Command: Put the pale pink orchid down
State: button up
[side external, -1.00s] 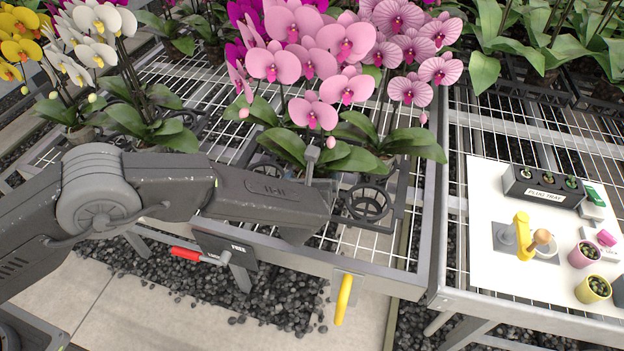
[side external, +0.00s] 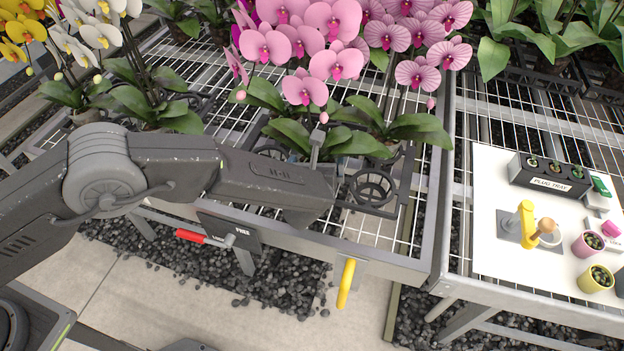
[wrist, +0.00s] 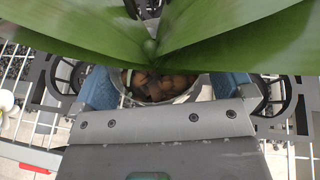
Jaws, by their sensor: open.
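The pale pink orchid (side external: 304,90) stands upright on the wire bench in the side view, its blooms above broad green leaves. Its clear pot of bark (wrist: 155,85) shows in the wrist view below the leaves (wrist: 215,45). My gripper (wrist: 162,88) is open, with one blue finger on either side of the pot. Whether either finger touches the pot is unclear. The pot's base is hidden, so I cannot tell whether it sits in a holder ring. In the side view leaves and my arm hide the fingers and pot.
A black ring holder (side external: 370,187) beside the plant looks empty. Striped pink orchids (side external: 417,75) stand close at right, white orchids (side external: 103,32) at left. A white-topped bench at right holds a plug tray (side external: 550,180) and small pots. A yellow handle (side external: 346,284) hangs at the front edge.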

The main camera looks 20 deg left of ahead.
jog(key=v, duration=1.2)
jog(key=s+a+r+n+g+y, duration=0.25)
jog(key=a+r+n, duration=0.55)
jog(key=a, duration=0.4)
jog(key=s+a+r+n+g+y, duration=0.15)
jog(key=a+r+n+g, duration=0.25)
jog(key=a+r+n, duration=0.65)
jog(key=s+a+r+n+h, duration=0.1)
jog(key=s+a+n+h, duration=0.1)
jog(key=s, duration=0.4)
jog(key=s+a+r+n+g+h, duration=0.1)
jog(key=s+a+n+h, duration=0.1)
jog(key=s+n, duration=0.4)
jog(key=s+a+r+n+h, duration=0.1)
jog(key=s+a+r+n, duration=0.1)
jog(key=s+a+n, duration=0.2)
jog(key=shift+s+a+n+h, duration=0.4)
jog(key=shift+s+n, duration=0.65)
jog(key=shift+n, duration=0.2)
